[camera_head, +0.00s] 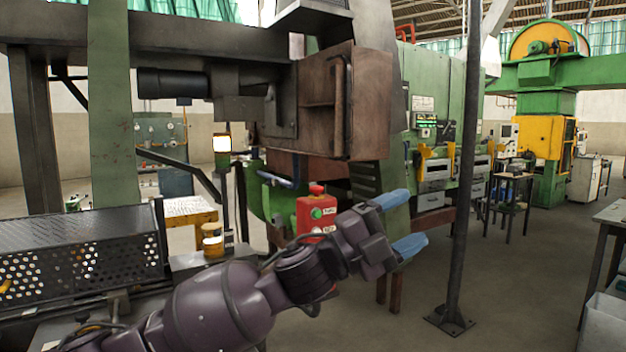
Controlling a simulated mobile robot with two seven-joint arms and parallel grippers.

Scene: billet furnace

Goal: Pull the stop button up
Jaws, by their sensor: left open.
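The lower part of the box is partly hidden behind my left arm. My left gripper (408,222) is open, with its two blue fingertips apart and nothing between them. In the picture it is to the right of the box and a little lower than the stop button, apart from the button. My right gripper is out of view.
A rusty furnace door (345,100) hangs above and behind the box. A dark post (464,180) stands right of my gripper. A perforated metal guard (80,250) is at the left. A grey table (612,213) is at the right edge. The floor between post and table is clear.

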